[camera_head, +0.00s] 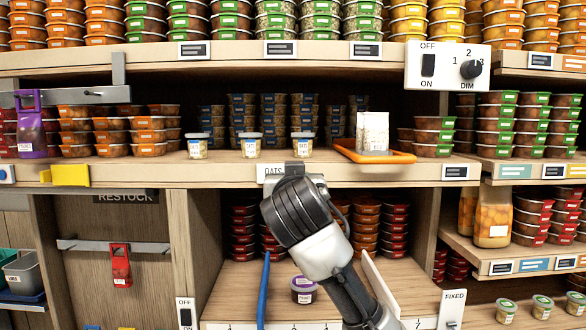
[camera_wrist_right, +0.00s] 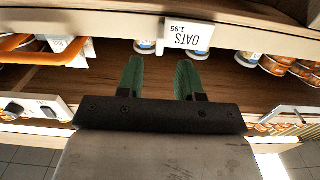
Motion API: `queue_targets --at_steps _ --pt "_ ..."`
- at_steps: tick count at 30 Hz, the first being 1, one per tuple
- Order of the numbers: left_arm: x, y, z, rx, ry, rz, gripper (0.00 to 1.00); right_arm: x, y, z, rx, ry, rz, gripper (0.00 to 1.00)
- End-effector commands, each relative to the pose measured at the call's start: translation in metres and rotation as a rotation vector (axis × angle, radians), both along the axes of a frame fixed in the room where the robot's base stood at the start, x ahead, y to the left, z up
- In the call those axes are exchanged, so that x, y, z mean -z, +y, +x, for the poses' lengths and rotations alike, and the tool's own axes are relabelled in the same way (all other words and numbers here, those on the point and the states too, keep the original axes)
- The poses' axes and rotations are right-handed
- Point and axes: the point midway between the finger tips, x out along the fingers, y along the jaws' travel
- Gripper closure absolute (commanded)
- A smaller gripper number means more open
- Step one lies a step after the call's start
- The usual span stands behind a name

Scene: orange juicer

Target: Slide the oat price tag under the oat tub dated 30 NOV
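The white oat price tag (camera_head: 272,172), reading OATS, is on the front edge of the middle shelf. In the right wrist view the tag (camera_wrist_right: 187,38) appears upside down, showing 1.95. Three small white-lidded tubs stand in a row on that shelf: left (camera_head: 198,147), middle (camera_head: 251,146) and right (camera_head: 303,146). Their dates are too small to read. My right gripper (camera_wrist_right: 159,62) has its green fingers apart and empty, short of the tag. In the head view my right arm covers the tag's right side. My left gripper is not in view.
An orange tray (camera_head: 407,157) with a clear bag (camera_head: 373,132) stands right of the tubs. Stacked dark tubs (camera_head: 257,118) fill the shelf behind. A yellow block (camera_head: 71,175) sits on the shelf edge at left. Bare shelf lies between the small tubs.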

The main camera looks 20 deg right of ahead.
Motion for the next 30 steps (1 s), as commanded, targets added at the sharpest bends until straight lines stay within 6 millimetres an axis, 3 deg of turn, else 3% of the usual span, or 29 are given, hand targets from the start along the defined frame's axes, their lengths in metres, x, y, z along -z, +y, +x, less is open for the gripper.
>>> queue_targets --at_steps 3,10,23,30 --pt "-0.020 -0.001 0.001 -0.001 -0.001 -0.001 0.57 -0.005 -0.008 0.024 0.002 0.006 -0.002 0.64" --pt "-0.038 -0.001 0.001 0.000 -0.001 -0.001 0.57 -0.003 -0.017 0.057 0.001 0.004 -0.002 0.64" --pt "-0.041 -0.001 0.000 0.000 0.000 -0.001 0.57 0.001 -0.019 0.068 -0.002 0.001 -0.001 0.64" --pt "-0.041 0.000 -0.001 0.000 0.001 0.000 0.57 0.001 -0.019 0.068 -0.002 0.001 0.000 0.99"
